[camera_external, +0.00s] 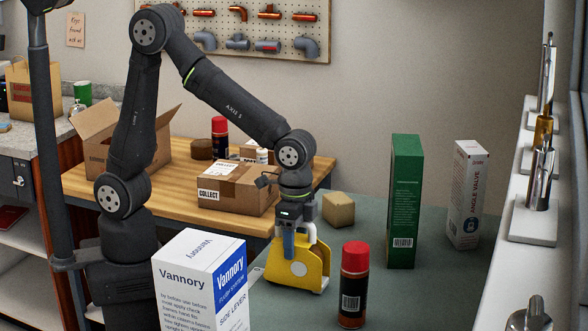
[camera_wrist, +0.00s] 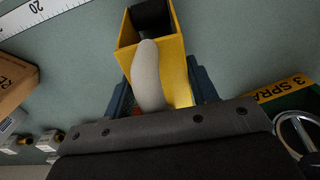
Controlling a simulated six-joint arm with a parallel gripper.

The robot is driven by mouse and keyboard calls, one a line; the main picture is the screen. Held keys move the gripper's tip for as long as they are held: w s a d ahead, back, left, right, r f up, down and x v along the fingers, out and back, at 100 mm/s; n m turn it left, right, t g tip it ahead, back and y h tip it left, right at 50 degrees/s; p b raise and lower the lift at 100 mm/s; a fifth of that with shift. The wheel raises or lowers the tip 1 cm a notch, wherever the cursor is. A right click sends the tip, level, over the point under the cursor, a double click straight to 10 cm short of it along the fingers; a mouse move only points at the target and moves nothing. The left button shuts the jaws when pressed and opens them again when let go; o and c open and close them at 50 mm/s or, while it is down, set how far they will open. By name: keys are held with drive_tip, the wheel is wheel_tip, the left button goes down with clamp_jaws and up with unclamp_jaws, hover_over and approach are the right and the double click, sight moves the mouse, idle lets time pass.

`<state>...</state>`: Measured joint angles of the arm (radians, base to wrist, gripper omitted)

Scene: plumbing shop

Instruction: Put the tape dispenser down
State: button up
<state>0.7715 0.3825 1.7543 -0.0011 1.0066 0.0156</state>
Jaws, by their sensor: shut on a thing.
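The yellow tape dispenser (camera_external: 298,266) is upright at the grey-green work surface, right of the brown box. I cannot tell whether its base touches the surface. My gripper (camera_external: 296,238) points down from above and is shut on it. In the wrist view, the dispenser (camera_wrist: 178,62) sits between the dark fingers of my gripper (camera_wrist: 161,90). A pale rounded part lies along it. The fingers' lower ends are partly hidden.
A red-capped can (camera_external: 353,285) stands close at right. A white-blue Vannory box (camera_external: 200,285) stands in front at left. A small tan block (camera_external: 338,209), a green box (camera_external: 404,200) and a white box (camera_external: 466,195) stand behind. A ruler (camera_wrist: 38,12) lies beside the dispenser.

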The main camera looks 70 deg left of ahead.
drive_tip(key=shift+f, duration=0.3)
drive_tip(key=o, duration=1.3)
drive_tip(key=shift+c, duration=0.2)
drive_tip(key=shift+r, duration=0.1)
wheel_tip(320, 180, up, 12)
drive_tip(key=shift+r, duration=0.1)
